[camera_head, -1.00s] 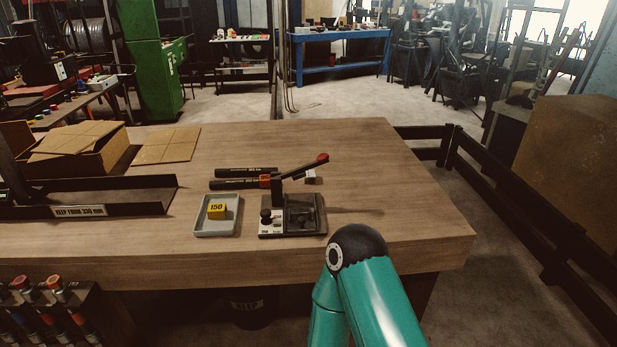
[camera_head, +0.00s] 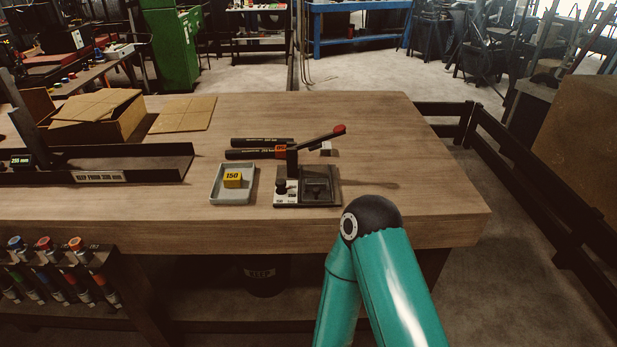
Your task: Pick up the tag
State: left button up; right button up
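A small yellow tag (camera_head: 233,179) marked 150 sits in a shallow grey tray (camera_head: 219,198) on the wooden workbench. The hand crimper (camera_head: 318,188), with a raised lever ending in a red knob, stands just right of the tray. Two black hose pieces (camera_head: 262,142) lie behind it, and the nearer one has an orange band. My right arm shows only as a teal link with a black joint at the front edge of the bench. Neither of my grippers is in view.
A black trough (camera_head: 150,166) with a "KEEP FROM" label lies left on the bench, before a cardboard box (camera_head: 120,120). Colored-capped tools (camera_head: 75,243) hang at the lower left. The bench top (camera_head: 400,140) is clear on the right. A dark rail (camera_head: 530,180) runs beyond it.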

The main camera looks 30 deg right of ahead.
aim_at(326, 145)
jog(key=u, duration=0.5)
jog(key=k, duration=1.35)
jog(key=z, duration=0.65)
jog(key=i, duration=1)
jog(key=u, duration=0.05)
